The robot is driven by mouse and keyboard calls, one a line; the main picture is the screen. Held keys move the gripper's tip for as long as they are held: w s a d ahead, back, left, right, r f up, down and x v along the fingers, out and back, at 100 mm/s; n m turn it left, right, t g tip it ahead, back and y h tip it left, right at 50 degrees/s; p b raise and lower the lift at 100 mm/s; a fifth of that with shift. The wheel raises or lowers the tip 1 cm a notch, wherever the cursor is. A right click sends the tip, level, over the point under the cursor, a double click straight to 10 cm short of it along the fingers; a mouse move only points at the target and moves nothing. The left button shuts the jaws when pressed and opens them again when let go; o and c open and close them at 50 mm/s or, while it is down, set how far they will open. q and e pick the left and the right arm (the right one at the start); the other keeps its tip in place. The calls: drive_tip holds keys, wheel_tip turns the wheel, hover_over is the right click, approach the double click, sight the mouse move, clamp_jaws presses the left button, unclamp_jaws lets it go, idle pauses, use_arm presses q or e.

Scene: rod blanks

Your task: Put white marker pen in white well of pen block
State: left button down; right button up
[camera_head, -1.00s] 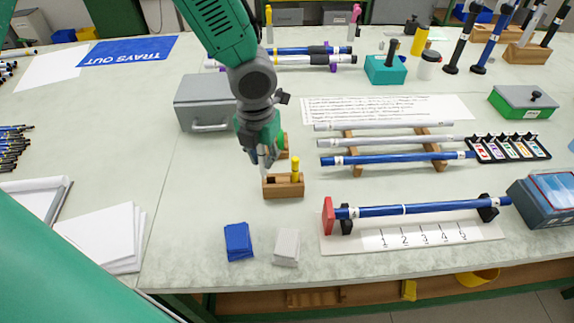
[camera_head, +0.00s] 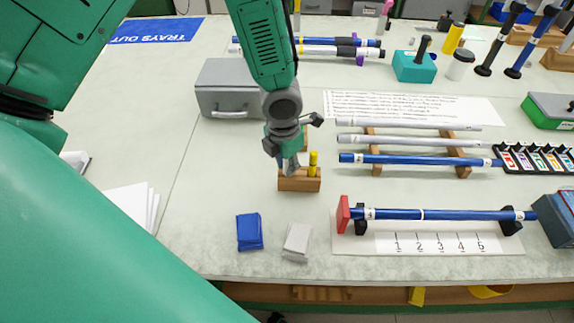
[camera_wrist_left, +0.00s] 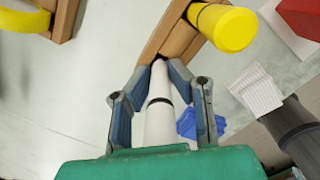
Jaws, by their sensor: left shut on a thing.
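The wooden pen block (camera_head: 299,183) stands on the table left of the rod rack, with a yellow marker (camera_head: 313,160) upright in its right part. My left gripper (camera_head: 291,168) is right over the block's left part. In the left wrist view my left gripper (camera_wrist_left: 160,82) is shut on the white marker pen (camera_wrist_left: 160,120), which has a dark ring. The marker's far end meets the block (camera_wrist_left: 176,42) beside the yellow marker (camera_wrist_left: 228,28). I cannot tell whether that end is inside a well.
A blue pad (camera_head: 249,232) and a light grey pad (camera_head: 297,240) lie in front of the block. A grey case (camera_head: 228,90) stands behind it. A blue rod (camera_head: 430,214) rests on stands to the right, with a red end stop (camera_head: 343,214). Table left of the block is clear.

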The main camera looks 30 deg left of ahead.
use_arm(q)
drive_tip(key=shift+w+a+f, duration=0.2)
drive_tip(key=shift+f, duration=0.15)
drive_tip(key=c, duration=1.6)
unclamp_jaws()
drive_tip(key=shift+r, duration=0.1)
drive_tip(key=shift+o, duration=0.6)
drive_tip(key=shift+d+r, duration=0.2)
drive_tip(key=shift+d, duration=0.2)
drive_tip(key=r, duration=0.3)
drive_tip(key=r+p, duration=0.1)
drive_tip(key=r, duration=0.7)
drive_tip(key=shift+s+a+p, duration=0.15)
drive_tip(key=shift+s+p, duration=0.25)
drive_tip(key=shift+r, duration=0.45)
drive_tip(key=shift+s, duration=0.1)
